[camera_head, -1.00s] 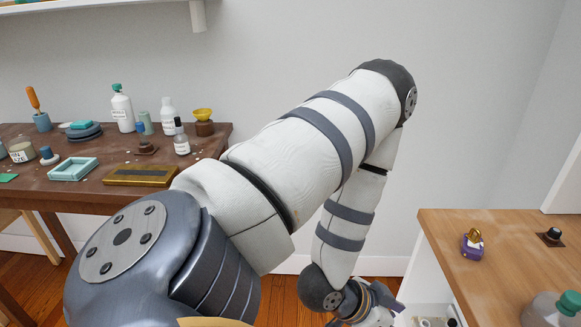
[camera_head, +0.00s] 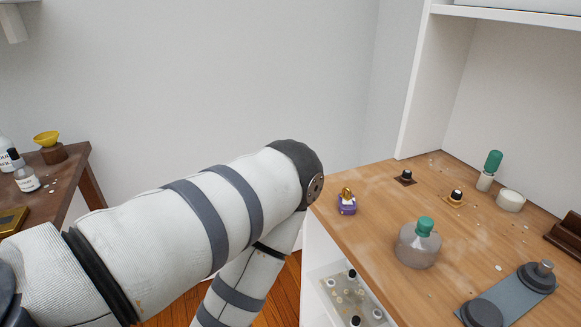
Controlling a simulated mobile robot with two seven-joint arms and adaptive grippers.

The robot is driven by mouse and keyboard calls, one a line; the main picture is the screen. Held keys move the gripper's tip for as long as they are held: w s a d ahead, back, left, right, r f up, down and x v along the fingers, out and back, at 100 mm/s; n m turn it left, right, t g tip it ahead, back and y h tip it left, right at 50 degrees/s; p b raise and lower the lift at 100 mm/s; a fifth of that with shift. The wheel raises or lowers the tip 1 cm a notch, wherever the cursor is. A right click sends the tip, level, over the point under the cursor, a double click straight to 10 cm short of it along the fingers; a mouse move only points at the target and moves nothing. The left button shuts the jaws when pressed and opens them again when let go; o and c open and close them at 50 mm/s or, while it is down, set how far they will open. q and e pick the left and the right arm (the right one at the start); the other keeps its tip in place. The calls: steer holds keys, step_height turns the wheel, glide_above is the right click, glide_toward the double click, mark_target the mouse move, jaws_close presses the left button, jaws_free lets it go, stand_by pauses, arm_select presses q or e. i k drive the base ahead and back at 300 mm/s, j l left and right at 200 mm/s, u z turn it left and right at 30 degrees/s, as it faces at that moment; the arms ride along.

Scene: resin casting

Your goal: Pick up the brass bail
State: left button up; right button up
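A small gold-coloured looped piece (camera_head: 347,192), which looks like the brass bail, sits on a little purple block (camera_head: 347,207) at the left edge of the wooden workbench. It is too small to tell how the two are joined. My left arm crosses the view from the left, its elbow just left of the purple block, and its forearm runs down out of the picture. Neither of my grippers is in view.
The wooden workbench (camera_head: 390,215) holds a green-capped bottle (camera_head: 418,247), two small dark-based pieces (camera_head: 405,177) (camera_head: 454,198), a white round container (camera_head: 510,200) and a grey plate device (camera_head: 510,295). An open shelf with jars is below. A dark table (camera_head: 60,185) stands left.

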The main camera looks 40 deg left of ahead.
mark_target(345, 196)
steer(key=u, duration=0.85)
